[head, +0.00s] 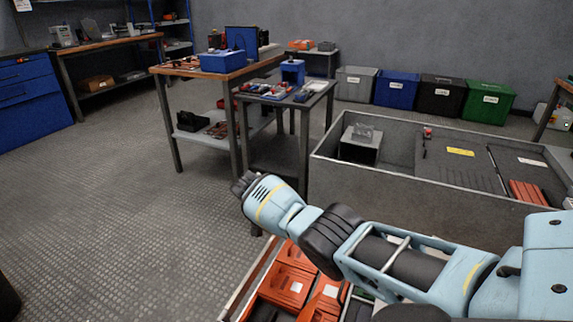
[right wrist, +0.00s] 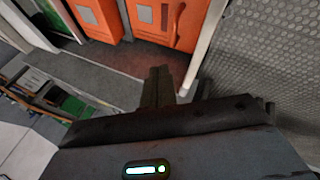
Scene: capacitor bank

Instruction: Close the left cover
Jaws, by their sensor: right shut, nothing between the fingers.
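Orange units (head: 288,285) also sit in a low open bin at the bottom of the head view, partly behind my arm. I cannot tell which part is the left cover. My left gripper is out of view.
A large grey open box (head: 400,185) stands on the right, with dark panels and red parts inside. A small dark table (head: 285,100) and a wood-topped workbench (head: 215,75) stand behind my wrist. Several labelled crates line the wall. Floor on the left is clear.

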